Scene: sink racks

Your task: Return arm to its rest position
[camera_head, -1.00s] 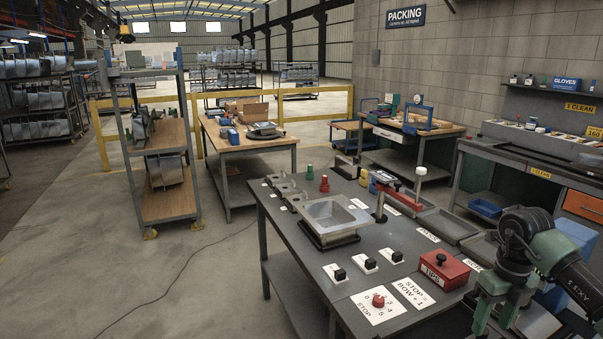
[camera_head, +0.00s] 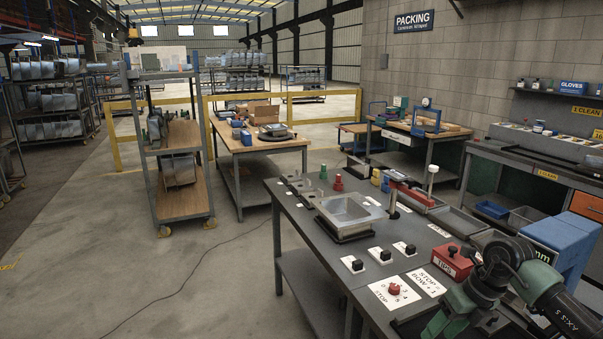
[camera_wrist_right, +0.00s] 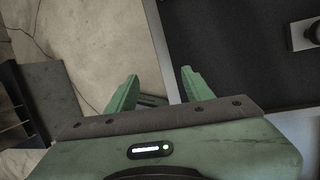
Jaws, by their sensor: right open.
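My right arm (camera_head: 500,285) is folded at the lower right of the head view, over the near right end of the dark workbench (camera_head: 301,234). In the right wrist view, my right gripper (camera_wrist_right: 158,90) has its two green fingers spread apart with nothing between them. Below the fingers that view shows pale floor, beside the dark bench top and its light edge. In the head view I cannot make out the fingertips. My left arm and gripper are not in view.
The workbench holds a metal tray (camera_head: 349,214), a red box (camera_head: 452,262), a red stop button (camera_head: 394,289) and several black-knobbed switches. Blue bins (camera_head: 560,240) stand close behind my right arm. A shelf rack (camera_head: 178,190) and wooden table (camera_head: 250,146) stand farther back. The floor at left is open.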

